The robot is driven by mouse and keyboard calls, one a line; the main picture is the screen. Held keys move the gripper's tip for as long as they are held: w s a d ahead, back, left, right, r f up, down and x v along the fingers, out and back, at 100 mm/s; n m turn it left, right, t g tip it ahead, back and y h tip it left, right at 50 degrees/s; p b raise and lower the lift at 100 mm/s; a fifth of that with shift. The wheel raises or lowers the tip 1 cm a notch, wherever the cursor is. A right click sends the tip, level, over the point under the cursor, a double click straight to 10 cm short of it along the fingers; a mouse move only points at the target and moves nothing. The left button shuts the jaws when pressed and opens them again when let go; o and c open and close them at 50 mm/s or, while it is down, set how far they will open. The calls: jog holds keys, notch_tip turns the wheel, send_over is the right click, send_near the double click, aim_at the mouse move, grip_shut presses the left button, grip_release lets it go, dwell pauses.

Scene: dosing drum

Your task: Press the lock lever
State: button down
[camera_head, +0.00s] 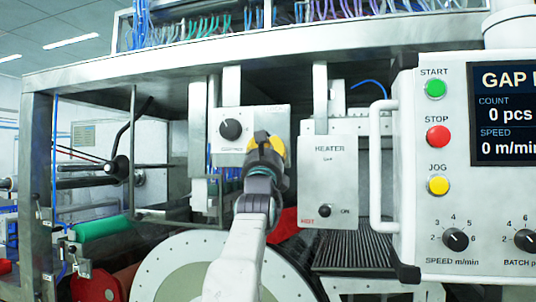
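My gripper (266,146), grey with yellow parts, is raised in the middle of the view at the end of my white arm. It is seen from behind, and its fingertips are hidden, so I cannot tell whether it is open. It overlaps the lower right of a grey control box with a black knob (231,130); I cannot tell whether they touch. No part is clearly marked as the lock lever. A red part (284,226) shows partly behind my arm, above the large pale drum disc (168,263), but I cannot tell what it is.
A heater box (330,180) hangs right of my gripper. A control panel (431,226) with buttons and a white handle (376,165) stands at the right. A ribbed black surface (352,250) lies below the heater box. A green roller (101,227) is at the left.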

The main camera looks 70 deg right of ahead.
jog(key=shift+w+d+r+p, duration=0.1)
jog(key=shift+d+r+p, duration=0.25)
jog(key=shift+r+p, duration=0.45)
jog(key=shift+s+d+r+p, duration=0.1)
jog(key=shift+d+r+p, duration=0.2)
jog(key=shift+r+p, duration=0.5)
jog(key=shift+w+d+r+p, duration=0.1)
jog(key=shift+d+r+p, duration=0.35)
jog(key=shift+p, duration=0.5)
jog(key=shift+p+x, duration=1.05)
jog(key=shift+p, duration=0.2)
jog(key=shift+r, duration=0.15)
jog(key=shift+a, duration=0.1)
jog(key=s+a+r+b, duration=0.1)
jog(key=a+r, duration=0.1)
jog(key=a, duration=0.4)
jog(key=s+a+r+b, duration=0.1)
jog(key=a+r, duration=0.1)
jog(key=a, duration=0.4)
jog(key=shift+s+r+b, duration=0.25)
jog(key=shift+r+b, duration=0.15)
